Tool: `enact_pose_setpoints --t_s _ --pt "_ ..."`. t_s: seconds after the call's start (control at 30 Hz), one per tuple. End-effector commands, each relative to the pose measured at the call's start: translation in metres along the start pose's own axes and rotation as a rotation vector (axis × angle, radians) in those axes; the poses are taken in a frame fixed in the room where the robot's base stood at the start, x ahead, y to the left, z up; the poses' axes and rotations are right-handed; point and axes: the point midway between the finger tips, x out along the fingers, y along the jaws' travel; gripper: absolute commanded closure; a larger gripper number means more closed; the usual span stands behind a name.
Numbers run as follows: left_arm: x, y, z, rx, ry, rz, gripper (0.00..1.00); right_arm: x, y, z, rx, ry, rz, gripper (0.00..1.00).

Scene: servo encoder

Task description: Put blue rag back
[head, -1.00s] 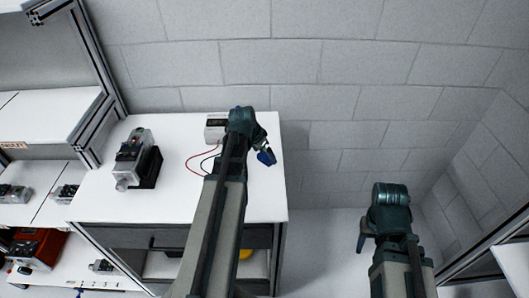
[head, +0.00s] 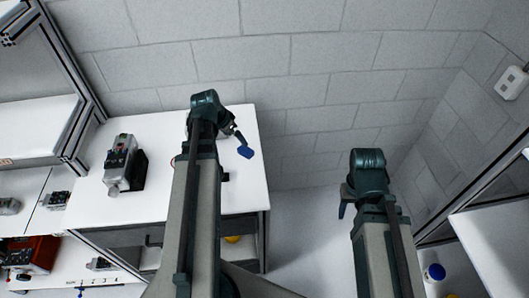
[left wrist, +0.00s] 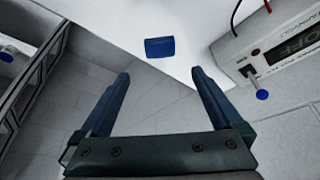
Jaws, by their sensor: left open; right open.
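The blue rag (head: 246,152) lies on the white tabletop (head: 225,190) near its right edge. It also shows in the left wrist view (left wrist: 159,47) as a small dark-blue rectangle beyond my open fingertips. My left gripper (head: 238,136) is open, just by the rag in the head view. In the left wrist view its two fingers (left wrist: 160,72) are spread with nothing between them. My right gripper (head: 344,207) hangs over the floor to the right of the table, away from the rag; I see no object in it.
A grey-and-black motor device (head: 121,165) stands on the table's left. Shelves are left, a brick wall behind, another white surface (head: 495,240) right.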

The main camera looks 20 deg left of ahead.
Motion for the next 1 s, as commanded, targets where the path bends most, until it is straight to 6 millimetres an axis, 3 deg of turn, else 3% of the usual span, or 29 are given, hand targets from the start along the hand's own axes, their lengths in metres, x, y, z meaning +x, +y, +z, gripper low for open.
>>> enact_pose_setpoints --t_s 0.07,0.17,0.27,0.4,0.6,0.7,0.8,1.0 --pt "0.001 0.002 -0.001 0.001 -0.002 0.001 0.00 0.000 0.000 0.000 0.000 0.000 0.000 0.50" --pt "0.004 0.021 -0.004 0.011 -0.022 0.015 0.00 0.000 0.000 0.000 0.000 0.000 0.000 0.50" --pt "0.011 0.065 -0.011 0.028 -0.074 0.041 0.00 0.000 0.000 0.000 0.000 0.000 0.000 0.50" --pt "0.018 0.147 -0.013 0.055 -0.184 0.064 0.00 0.000 0.000 0.000 0.000 0.000 0.000 0.50" --pt "0.016 0.248 0.005 0.091 -0.331 0.033 0.00 0.000 0.000 0.000 0.000 0.000 0.000 0.50" --pt "0.011 0.285 0.017 0.104 -0.382 0.000 0.00 0.000 0.000 0.000 0.000 0.000 0.000 0.50" --pt "0.006 0.310 0.028 0.113 -0.415 -0.033 0.00 0.000 0.000 0.000 0.000 0.000 0.000 0.50" --pt "0.001 0.333 0.039 0.118 -0.445 -0.074 0.00 0.000 0.000 0.000 0.000 0.000 0.000 0.50"
